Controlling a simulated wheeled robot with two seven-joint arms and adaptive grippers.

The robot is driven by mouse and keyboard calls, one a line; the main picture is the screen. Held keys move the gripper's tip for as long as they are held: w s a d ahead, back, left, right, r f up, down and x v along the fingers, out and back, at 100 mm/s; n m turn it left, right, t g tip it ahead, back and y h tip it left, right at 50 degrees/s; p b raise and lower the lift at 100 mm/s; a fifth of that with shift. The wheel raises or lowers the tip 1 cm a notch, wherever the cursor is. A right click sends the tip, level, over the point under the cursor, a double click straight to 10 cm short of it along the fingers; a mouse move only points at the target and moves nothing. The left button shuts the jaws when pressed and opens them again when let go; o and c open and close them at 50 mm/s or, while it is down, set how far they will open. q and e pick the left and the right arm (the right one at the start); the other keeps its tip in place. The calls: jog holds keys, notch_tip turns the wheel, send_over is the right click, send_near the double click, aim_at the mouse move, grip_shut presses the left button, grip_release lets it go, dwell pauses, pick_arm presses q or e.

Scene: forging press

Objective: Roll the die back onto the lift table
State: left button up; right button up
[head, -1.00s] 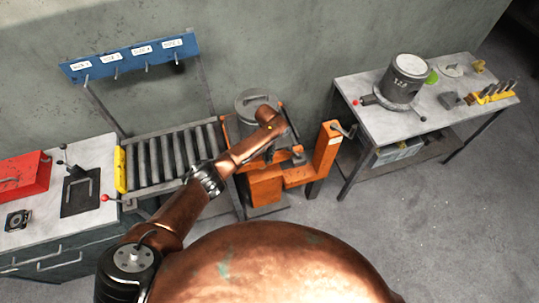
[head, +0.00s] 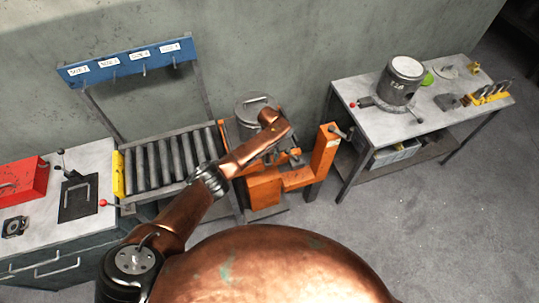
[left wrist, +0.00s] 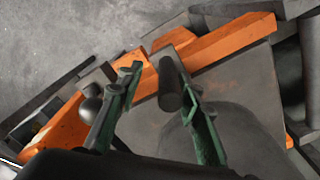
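A grey cylindrical die (head: 252,108) with a handle on its lid stands at the right end of the rollers, at the orange lift table (head: 325,155). My arm hides its lower part, so I cannot tell exactly what it rests on. My left gripper (head: 285,157) is over the lift table, to the right of the die. In the left wrist view its two green-backed fingers (left wrist: 150,72) are apart, with a dark round bar (left wrist: 170,85) showing between them. I cannot tell whether they touch it. My right gripper is not in view.
The roller conveyor (head: 165,158) lies left of the lift table. A left bench (head: 45,218) carries a red box (head: 22,180). A blue hook board (head: 128,60) hangs behind. Floor is clear at right.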

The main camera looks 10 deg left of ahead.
pick_arm(q)
jog(key=shift+s+a, duration=0.1)
jog(key=shift+a, duration=0.05)
notch_tip(320, 180, up, 12)
dwell(0.5)
dwell(0.4)
